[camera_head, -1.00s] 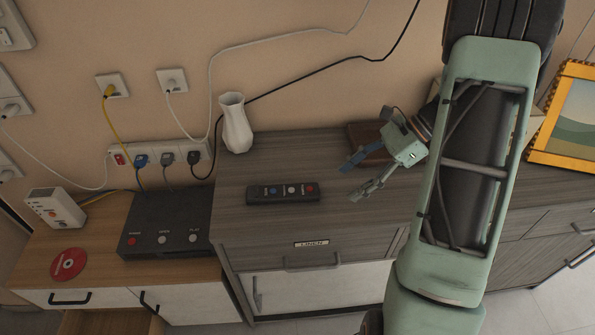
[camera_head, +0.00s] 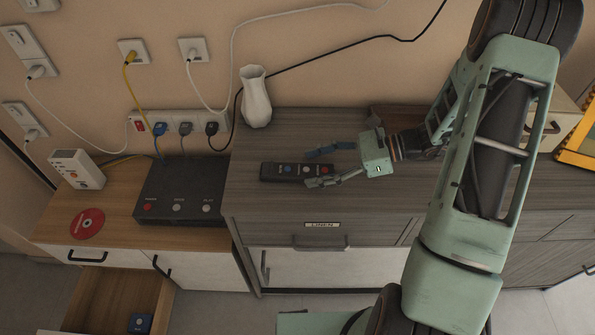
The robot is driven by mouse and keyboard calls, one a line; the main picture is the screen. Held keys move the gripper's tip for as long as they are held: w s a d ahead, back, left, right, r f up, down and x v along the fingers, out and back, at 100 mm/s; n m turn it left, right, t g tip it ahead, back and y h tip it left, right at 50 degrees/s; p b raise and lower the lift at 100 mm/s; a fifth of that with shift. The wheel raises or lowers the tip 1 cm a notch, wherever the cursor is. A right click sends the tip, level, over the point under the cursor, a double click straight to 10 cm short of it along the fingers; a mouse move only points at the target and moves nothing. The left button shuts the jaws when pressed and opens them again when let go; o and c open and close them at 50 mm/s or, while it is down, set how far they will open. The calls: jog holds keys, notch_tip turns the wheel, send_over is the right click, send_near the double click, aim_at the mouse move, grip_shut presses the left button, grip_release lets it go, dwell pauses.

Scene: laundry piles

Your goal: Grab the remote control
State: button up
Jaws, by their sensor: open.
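One finger shows above and one below that end in the picture. Whether the fingers touch the remote cannot be told. The gripper holds nothing that I can see.
A white vase (camera_head: 255,97) stands behind the remote near the wall. A black box (camera_head: 180,190) with buttons, a white router (camera_head: 77,169) and a red disc (camera_head: 87,223) sit on the lower wooden cabinet at left. A drawer (camera_head: 118,300) below stands open.

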aim_at(303, 168)
jog(key=x, duration=0.3)
jog(key=shift+a+f, duration=0.1)
jog(key=shift+a, duration=0.15)
jog(key=c, duration=1.4)
jog(key=shift+o, duration=0.2)
